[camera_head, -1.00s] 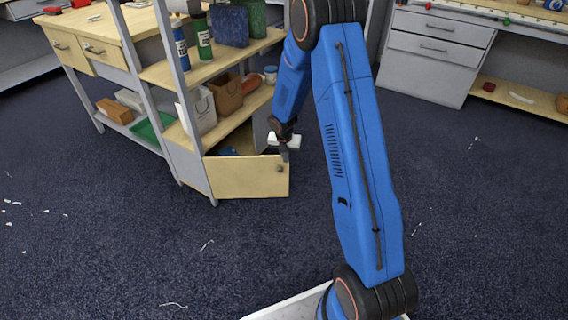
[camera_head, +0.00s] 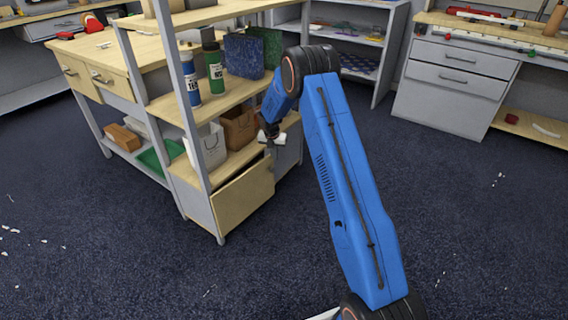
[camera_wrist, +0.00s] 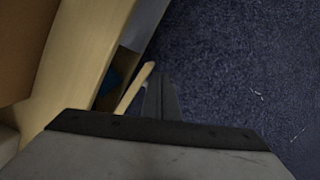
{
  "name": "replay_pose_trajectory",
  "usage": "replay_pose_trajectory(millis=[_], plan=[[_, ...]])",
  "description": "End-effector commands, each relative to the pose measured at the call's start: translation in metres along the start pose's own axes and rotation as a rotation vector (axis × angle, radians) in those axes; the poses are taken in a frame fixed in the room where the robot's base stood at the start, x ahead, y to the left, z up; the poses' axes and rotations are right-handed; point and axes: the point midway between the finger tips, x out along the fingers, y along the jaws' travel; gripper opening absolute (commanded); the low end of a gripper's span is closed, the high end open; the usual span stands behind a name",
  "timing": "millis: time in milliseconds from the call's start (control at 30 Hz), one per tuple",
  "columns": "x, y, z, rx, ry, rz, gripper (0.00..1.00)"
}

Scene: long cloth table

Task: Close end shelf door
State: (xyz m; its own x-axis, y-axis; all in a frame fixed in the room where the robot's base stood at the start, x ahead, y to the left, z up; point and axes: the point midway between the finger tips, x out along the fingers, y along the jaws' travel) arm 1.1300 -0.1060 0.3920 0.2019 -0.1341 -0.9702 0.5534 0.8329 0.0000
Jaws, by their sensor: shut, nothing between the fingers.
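The end shelf door (camera_head: 243,199) is a pale wooden panel at the bottom of the shelf unit (camera_head: 203,190). It stands partly open, with a narrow gap along its top edge. My gripper (camera_head: 269,146) is at the door's right, free end, near its top corner. In the wrist view my gripper (camera_wrist: 162,98) is shut with nothing in it, beside the thin top edge of the door (camera_wrist: 136,88). I cannot tell whether it touches the door. A bit of something blue (camera_wrist: 109,82) shows in the dark gap inside the cupboard. The door's knob is hidden.
Blue (camera_head: 190,75) and green (camera_head: 214,68) bottles and dark folders (camera_head: 245,56) stand on the shelf above. Bags (camera_head: 207,148) stand on the board over the door. A grey drawer cabinet (camera_head: 452,85) stands at the right.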

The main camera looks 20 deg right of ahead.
Motion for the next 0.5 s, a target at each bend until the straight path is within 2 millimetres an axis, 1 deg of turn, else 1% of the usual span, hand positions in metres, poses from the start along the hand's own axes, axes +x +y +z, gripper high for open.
replay_pose_trajectory(millis=[33, 200, 300, 500], plan=[[0.002, 0.01, 0.005, -0.001, -0.001, 0.001, 0.0], [0.005, 0.031, 0.015, -0.001, 0.0, 0.0, 0.0], [0.005, 0.038, 0.019, 0.0, 0.0, 0.001, 0.0], [0.005, 0.045, 0.022, 0.0, -0.001, 0.001, 0.0]])
